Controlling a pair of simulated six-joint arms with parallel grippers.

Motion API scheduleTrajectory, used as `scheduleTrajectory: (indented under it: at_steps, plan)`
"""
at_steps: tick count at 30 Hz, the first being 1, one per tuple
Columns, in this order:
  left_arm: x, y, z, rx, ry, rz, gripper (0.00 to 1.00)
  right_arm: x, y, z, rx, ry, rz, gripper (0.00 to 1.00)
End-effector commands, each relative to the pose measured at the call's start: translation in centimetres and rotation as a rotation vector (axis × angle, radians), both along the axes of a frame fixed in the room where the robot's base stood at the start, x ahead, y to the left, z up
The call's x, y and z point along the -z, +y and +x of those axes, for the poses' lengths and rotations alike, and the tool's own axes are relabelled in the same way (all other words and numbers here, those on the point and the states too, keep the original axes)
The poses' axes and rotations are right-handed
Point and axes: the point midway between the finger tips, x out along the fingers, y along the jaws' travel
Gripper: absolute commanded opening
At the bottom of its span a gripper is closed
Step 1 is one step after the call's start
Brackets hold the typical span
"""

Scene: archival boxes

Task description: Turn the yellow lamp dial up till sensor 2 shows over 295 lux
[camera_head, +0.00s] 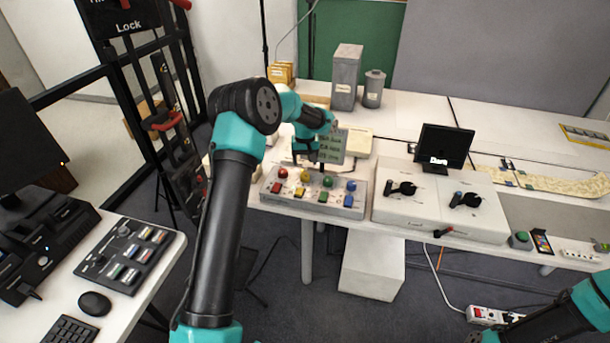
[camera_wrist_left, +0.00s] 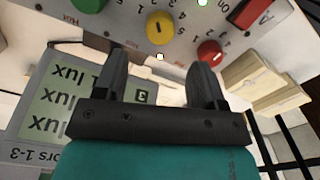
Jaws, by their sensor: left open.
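The yellow dial (camera_head: 305,175) is on the grey control box (camera_head: 268,190), between a red dial (camera_head: 283,173) and a green dial (camera_head: 327,181). In the left wrist view the yellow dial (camera_wrist_left: 160,27) is just beyond the fingertips, with a dark mark on its face. My left gripper (camera_wrist_left: 159,62) is open and empty, its fingers short of the dial and apart from it. The sensor display (camera_head: 332,148) stands behind the box. In the wrist view this display (camera_wrist_left: 62,100) is upside down and shows "lux" lines, its figures mostly hidden by my gripper. My right gripper is out of view.
A blue dial (camera_head: 351,186) and several coloured switches share the box. A white panel with black handles (camera_head: 440,205) and a small monitor (camera_head: 445,146) stand to the right. Grey containers (camera_head: 346,78) stand behind. The red dial (camera_wrist_left: 210,53) is close to one finger.

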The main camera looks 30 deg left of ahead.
Motion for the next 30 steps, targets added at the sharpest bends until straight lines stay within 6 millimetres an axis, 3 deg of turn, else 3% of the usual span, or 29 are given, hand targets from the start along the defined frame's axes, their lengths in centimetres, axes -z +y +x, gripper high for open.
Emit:
scheduleTrajectory:
  at_steps: [6,12,25,30]
  plan:
    - [4.0,0.0,-0.1,0.000,0.004,-0.001,0.64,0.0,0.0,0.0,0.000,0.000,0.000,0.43]
    - [6.5,0.0,-0.1,0.001,0.002,0.000,0.64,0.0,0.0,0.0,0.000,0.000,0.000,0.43]
    - [7.4,0.0,0.0,0.000,-0.001,-0.001,0.64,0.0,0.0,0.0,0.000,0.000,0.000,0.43]
    - [7.4,0.0,0.0,0.000,-0.001,-0.001,0.48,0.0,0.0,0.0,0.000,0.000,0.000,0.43]
